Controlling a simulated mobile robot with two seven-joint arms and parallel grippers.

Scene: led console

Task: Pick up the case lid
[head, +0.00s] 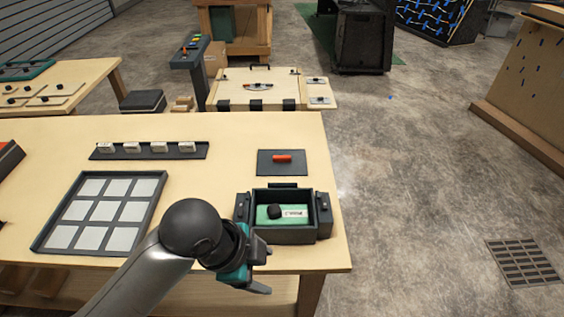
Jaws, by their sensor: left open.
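A dark open-topped case (283,233) stands at the right front of the near table. A green piece (263,217) with a black knob and a white label shows inside its walls. I cannot tell for sure whether this green piece is the case lid. My left gripper (261,270) is open, low at the front left of the case. It overlaps the case's front left corner in the picture, and I cannot tell whether they touch. Nothing shows between its fingers. My right gripper is out of view.
A dark mat (263,168) with a red-orange piece (282,158) lies behind the case. A dark strip (197,153) with several small white blocks lies at the back left. A framed tray (153,207) of pale squares lies left of my arm. The table's right edge is close to the case.

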